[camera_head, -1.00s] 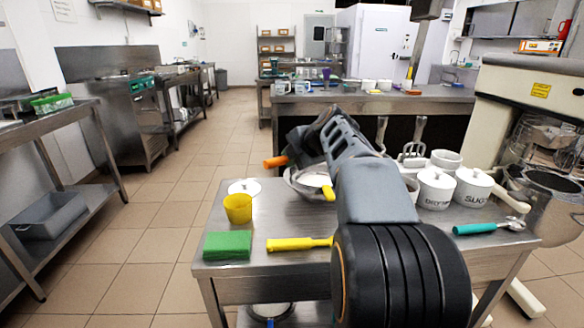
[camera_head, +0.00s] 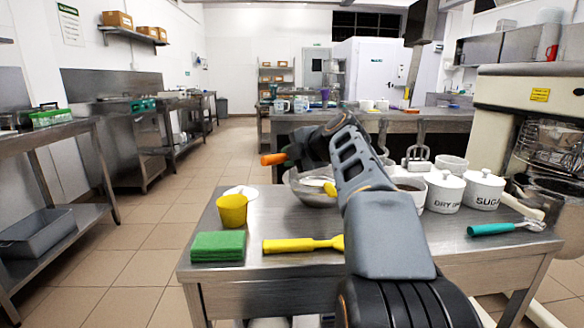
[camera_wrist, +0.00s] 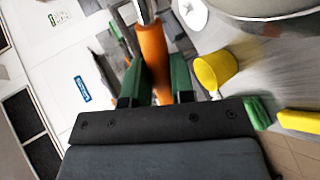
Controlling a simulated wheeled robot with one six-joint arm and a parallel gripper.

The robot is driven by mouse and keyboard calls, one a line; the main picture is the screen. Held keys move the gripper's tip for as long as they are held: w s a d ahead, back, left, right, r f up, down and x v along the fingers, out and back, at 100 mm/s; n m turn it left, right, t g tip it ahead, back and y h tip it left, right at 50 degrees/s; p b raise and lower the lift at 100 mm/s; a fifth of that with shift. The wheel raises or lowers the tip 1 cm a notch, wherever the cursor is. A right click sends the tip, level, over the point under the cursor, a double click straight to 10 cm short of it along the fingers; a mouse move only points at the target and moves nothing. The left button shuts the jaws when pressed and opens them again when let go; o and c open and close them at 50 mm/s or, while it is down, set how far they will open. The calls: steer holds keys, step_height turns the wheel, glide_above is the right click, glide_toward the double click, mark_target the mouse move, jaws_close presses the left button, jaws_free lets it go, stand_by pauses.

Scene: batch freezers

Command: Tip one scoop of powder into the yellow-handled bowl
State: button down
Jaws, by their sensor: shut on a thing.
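My gripper (camera_head: 289,155) is shut on an orange handle (camera_head: 273,159), which sticks out to its left. The wrist view shows this orange handle (camera_wrist: 154,60) between my green fingers, with a metal part at its upper end. The tool's far end is out of view or hidden. The metal bowl (camera_head: 302,192) with the yellow handle (camera_head: 330,188) stands on the steel table, just below my gripper and partly behind my arm. The bowl's rim also shows at the top right of the wrist view (camera_wrist: 265,8). I cannot tell whether powder is in the tool.
A yellow cup (camera_head: 232,210), a green sponge (camera_head: 218,246) and a yellow-handled tool (camera_head: 300,244) lie left and front. White lidded pots (camera_head: 444,191), an open pot (camera_head: 408,190) and a teal-handled scoop (camera_head: 500,228) are at the right. A large mixer (camera_head: 525,110) stands beyond.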

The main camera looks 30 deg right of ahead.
steer(key=shift+s+f+t+b, duration=0.15)
steer(key=shift+t+b, duration=0.4)
steer(key=shift+b, duration=1.15)
steer(key=shift+w+f+t+b, duration=0.15)
steer(key=shift+t+b, duration=0.4)
steer(key=shift+b, duration=1.1)
steer(key=shift+s+t, duration=0.15)
steer(key=shift+t, duration=0.25)
steer(key=r+g+p, duration=0.1)
steer(key=g+p, duration=0.1)
steer(key=p, duration=0.4)
steer(key=shift+r+g+p, duration=0.15)
steer(key=shift+g+p, duration=0.15)
steer(key=shift+p, duration=0.05)
steer(key=shift+g+p, duration=0.3)
steer(key=shift+p, duration=0.55)
steer(key=shift+w+f+p, duration=0.2)
steer(key=shift+f+p, duration=0.05)
steer(key=shift+p, duration=0.45)
